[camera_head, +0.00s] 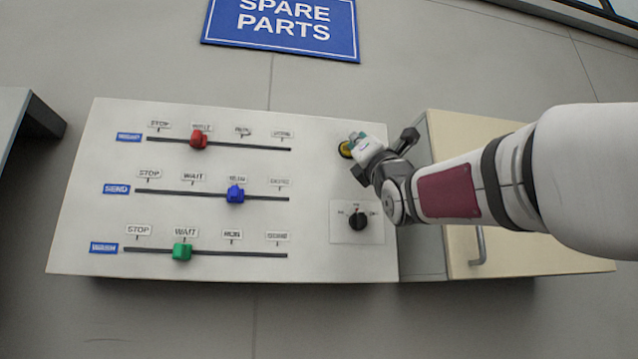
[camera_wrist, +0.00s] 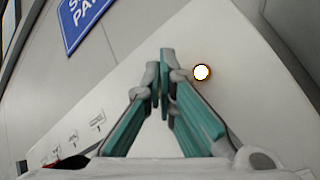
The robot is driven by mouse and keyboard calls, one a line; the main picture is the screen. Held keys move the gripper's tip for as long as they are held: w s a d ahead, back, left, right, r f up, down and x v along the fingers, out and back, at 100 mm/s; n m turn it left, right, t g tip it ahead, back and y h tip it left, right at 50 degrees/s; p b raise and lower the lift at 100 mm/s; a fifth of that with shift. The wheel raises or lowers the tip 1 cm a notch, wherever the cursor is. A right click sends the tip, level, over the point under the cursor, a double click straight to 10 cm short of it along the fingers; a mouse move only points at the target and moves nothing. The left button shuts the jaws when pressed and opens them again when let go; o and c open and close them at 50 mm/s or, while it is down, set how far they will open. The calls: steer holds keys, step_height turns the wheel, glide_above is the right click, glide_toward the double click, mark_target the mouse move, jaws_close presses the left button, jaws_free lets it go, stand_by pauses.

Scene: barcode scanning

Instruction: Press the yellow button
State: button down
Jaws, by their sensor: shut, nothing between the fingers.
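The yellow button (camera_head: 345,149) is on the upper right of the white panel in the head view, partly hidden by my gripper (camera_head: 354,140). In the wrist view the button (camera_wrist: 202,72) shows as a bright white disc with a thin orange rim, just right of my fingertips. My gripper (camera_wrist: 161,62) has teal-lined fingers, shut with nothing between them. Its tips point at the panel beside the button. I cannot tell whether they touch the panel or the button.
The white panel (camera_head: 310,215) carries sliders with red (camera_head: 198,139), blue (camera_head: 236,194) and green (camera_head: 182,252) knobs. A black rotary knob (camera_head: 358,218) sits below the button. A beige cabinet (camera_head: 530,245) stands right of the panel. A blue sign (camera_head: 281,42) hangs above.

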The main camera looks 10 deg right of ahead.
steer(key=shift+s, duration=0.2)
steer(key=shift+s+b, duration=1.7)
steer(key=shift+s, duration=1.2)
step_height(320, 180, down, 34)
steer(key=s+d+m+g+h, duration=0.1)
steer(key=d+m+g+h, duration=0.15)
steer(key=m+g, duration=1.15)
steer(key=s+a+f+m+g, duration=0.1)
steer(key=s+f+m, duration=0.4)
steer(key=f, duration=0.5)
steer(key=s+a+f+m+g, duration=0.1)
steer(key=s+f+m+g, duration=0.3)
steer(key=s+f, duration=0.5)
steer(key=s+a+f+m+g, duration=0.1)
steer(key=s+f+m+g, duration=0.2)
steer(key=s+f+m, duration=0.3)
step_height(320, 180, down, 6)
steer(key=shift+s+r+m, duration=0.25)
steer(key=shift+s+m, duration=0.15)
steer(key=shift+s, duration=0.4)
